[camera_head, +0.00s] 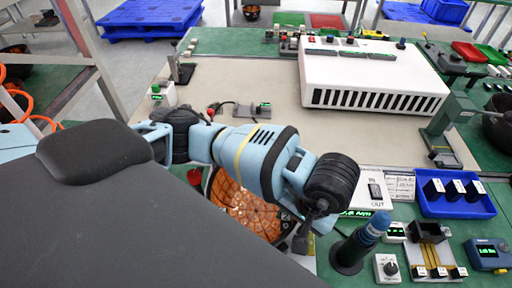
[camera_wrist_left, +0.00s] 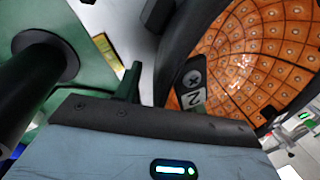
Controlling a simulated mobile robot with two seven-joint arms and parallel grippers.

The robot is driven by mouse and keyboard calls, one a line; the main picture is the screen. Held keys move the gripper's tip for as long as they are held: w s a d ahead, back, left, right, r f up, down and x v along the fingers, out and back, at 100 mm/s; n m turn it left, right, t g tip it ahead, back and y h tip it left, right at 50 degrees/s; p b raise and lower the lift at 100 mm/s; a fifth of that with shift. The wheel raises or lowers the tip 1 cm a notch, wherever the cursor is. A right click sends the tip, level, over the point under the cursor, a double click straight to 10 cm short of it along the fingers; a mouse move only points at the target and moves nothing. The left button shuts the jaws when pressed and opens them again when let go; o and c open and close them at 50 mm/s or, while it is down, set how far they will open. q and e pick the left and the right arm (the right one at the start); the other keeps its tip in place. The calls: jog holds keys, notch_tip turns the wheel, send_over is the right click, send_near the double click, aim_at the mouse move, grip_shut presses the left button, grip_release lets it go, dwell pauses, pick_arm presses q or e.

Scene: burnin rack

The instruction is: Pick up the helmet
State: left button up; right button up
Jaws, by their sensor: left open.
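The helmet (camera_head: 243,207) appears to be the bowl-shaped thing with an orange, dotted grid surface, partly hidden below my left arm in the head view. In the left wrist view the orange grid (camera_wrist_left: 262,45) fills the upper right, with a broad dark band along its left side. A small tag with a cross and a character (camera_wrist_left: 192,88) shows beside it. My left gripper (camera_head: 304,228) is open, close beside the helmet's right side. I cannot tell whether a finger touches it. My right gripper is not in view.
A dark cylinder with a blue top (camera_head: 360,245) stands close to the right of my left gripper. A blue bin (camera_head: 455,206) with black blocks and small devices lie farther right. A white slotted unit (camera_head: 370,75) sits behind. The beige mat (camera_head: 240,80) has free room.

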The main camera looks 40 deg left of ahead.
pick_arm(q)
grip_shut()
dwell(0.4)
jog(key=v, duration=0.3)
jog(key=a+v, duration=0.1)
jog(key=v, duration=0.2)
jog(key=a+v, duration=0.1)
jog(key=v, duration=0.2)
jog(key=shift+r, duration=0.65)
